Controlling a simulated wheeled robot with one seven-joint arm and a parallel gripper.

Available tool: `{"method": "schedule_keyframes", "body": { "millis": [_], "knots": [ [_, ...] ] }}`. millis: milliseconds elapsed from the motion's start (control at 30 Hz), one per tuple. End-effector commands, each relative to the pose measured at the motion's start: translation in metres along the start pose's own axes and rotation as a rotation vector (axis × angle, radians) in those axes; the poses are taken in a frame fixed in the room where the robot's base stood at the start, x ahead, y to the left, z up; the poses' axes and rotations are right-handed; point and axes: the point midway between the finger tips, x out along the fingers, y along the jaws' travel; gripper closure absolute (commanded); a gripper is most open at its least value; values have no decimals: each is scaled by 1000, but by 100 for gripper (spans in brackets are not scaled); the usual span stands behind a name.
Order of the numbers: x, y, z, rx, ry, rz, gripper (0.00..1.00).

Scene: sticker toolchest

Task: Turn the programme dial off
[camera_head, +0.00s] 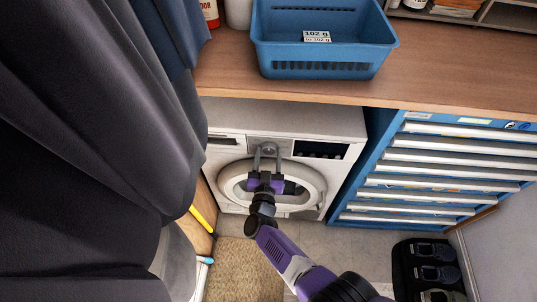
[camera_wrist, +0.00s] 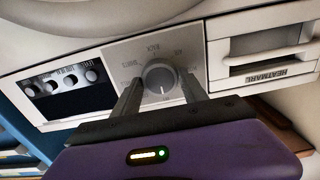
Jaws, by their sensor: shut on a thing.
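The programme dial (camera_wrist: 158,76) is a round grey knob on a light grey panel with printed words around it, upside down in the wrist view. In the head view the dial (camera_head: 269,150) shows small on the front of the white washing machine (camera_head: 240,114). My gripper (camera_wrist: 160,88) reaches up to the panel, one finger on each side of the dial, and is shut on it. It also shows in the head view (camera_head: 268,153). The lower part of the dial's rim lies between the fingers. I cannot read the dial's pointer for certain.
The round door (camera_head: 311,180) is below the dial, behind my gripper. A drawer front (camera_wrist: 262,46) and a dark panel with small knobs (camera_wrist: 66,95) flank the dial. A wooden worktop with a blue basket (camera_head: 325,40) is above; a blue toolchest (camera_head: 378,160) stands right, dark cloth (camera_head: 80,150) hangs left.

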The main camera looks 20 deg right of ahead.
Motion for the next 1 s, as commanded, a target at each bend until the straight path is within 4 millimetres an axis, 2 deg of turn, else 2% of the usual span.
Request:
{"method": "schedule_keyframes", "body": {
  "millis": [367,400,500,833,1000],
  "knots": [
    [0,0,1,-3,-3,-2,90],
    [0,0,1,-3,-3,-2,44],
    [0,0,1,-3,-2,-1,28],
    [-2,0,0,-3,-1,-1,28],
    [-22,-1,-1,-4,-2,-5,28]
  ]
}}
